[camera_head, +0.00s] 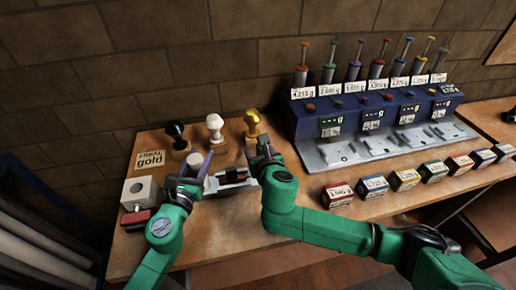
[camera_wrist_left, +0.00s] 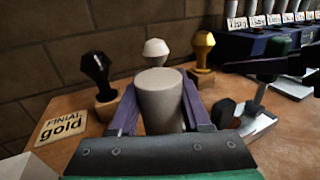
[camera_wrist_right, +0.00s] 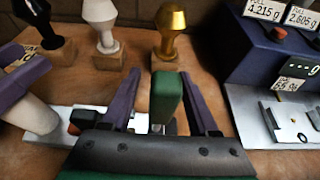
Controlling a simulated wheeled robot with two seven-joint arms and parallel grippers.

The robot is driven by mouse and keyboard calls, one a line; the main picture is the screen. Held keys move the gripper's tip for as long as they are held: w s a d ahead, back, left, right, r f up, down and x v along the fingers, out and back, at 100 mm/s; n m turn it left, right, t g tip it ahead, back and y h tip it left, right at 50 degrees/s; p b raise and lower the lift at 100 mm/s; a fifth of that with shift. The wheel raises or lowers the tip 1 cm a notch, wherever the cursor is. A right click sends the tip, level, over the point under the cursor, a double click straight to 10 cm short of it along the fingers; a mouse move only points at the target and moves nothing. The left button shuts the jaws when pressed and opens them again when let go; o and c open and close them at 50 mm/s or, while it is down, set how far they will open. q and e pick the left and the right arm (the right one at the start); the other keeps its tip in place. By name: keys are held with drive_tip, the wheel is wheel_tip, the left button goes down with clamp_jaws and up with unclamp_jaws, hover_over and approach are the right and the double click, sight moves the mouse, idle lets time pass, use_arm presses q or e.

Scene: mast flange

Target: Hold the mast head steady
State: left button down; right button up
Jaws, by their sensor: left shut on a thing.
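A pale grey cylinder, apparently the mast head (camera_wrist_left: 160,101), stands between the fingers of my left gripper (camera_wrist_left: 160,108), which is shut on it. In the head view the mast head (camera_head: 195,160) is at the left of the bench, and its lower part is hidden. Part of it shows at the left of the right wrist view (camera_wrist_right: 32,114). My right gripper (camera_wrist_right: 163,98) is open around an upright green handle (camera_wrist_right: 167,98), with a gap on the left side. The handle rises from a pale metal fixture (camera_wrist_right: 85,113).
Black (camera_head: 176,135), white (camera_head: 215,127) and gold (camera_head: 252,122) finials stand on wooden blocks behind the grippers, near a "FINIAL gold" card (camera_head: 150,159). A blue dispenser unit (camera_head: 375,115) stands at right, with several small labelled boxes (camera_head: 405,180) before it. A grey block (camera_head: 138,192) is at left.

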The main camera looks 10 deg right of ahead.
drive_tip(key=v, duration=1.2)
use_arm(q)
drive_tip(key=shift+c, duration=1.4)
unclamp_jaws()
